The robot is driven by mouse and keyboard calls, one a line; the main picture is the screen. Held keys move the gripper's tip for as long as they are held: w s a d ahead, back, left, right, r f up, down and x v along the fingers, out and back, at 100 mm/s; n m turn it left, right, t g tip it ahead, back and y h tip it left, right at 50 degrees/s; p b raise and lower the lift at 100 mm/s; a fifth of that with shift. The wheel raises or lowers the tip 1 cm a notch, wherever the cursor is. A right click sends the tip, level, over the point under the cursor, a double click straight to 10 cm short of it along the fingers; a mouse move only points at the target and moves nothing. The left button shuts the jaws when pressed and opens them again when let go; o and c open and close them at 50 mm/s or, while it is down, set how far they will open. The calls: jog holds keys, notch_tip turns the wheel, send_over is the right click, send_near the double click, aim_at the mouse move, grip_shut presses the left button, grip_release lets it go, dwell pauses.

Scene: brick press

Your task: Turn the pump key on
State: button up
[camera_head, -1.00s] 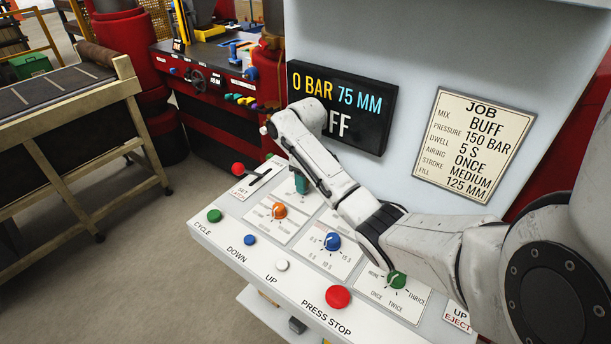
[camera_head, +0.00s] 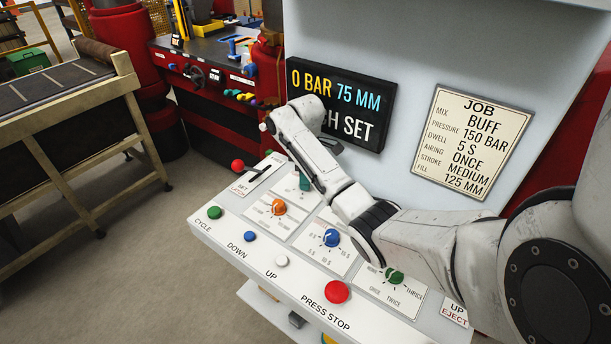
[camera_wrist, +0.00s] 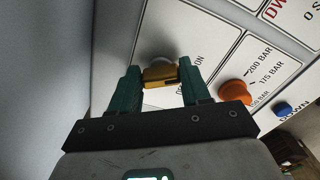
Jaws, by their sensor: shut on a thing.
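The brass-yellow pump key (camera_wrist: 160,76) sits in the panel between my two green fingers in the wrist view. My gripper (camera_wrist: 161,72) is shut on it. In the head view my gripper (camera_head: 303,182) points down at the back of the panel, and my arm hides the key. Part of the label beside the key reads "ON". The display (camera_head: 342,104) shows 0 BAR, 75 MM and a partly hidden line ending "H SET".
The panel also holds an orange knob (camera_head: 278,207), a blue knob (camera_head: 331,237), a green knob (camera_head: 394,276), a red-knobbed lever (camera_head: 238,165) and a red stop button (camera_head: 337,292). A job card (camera_head: 473,141) hangs at right. Open floor lies left of the panel.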

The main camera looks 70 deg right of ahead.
jog(key=o, duration=1.1)
jog(key=shift+c, duration=0.2)
jog(key=shift+r, duration=0.15)
notch_tip(320, 180, up, 5)
jog(key=shift+d+r, duration=0.1)
jog(key=shift+r, duration=2.65)
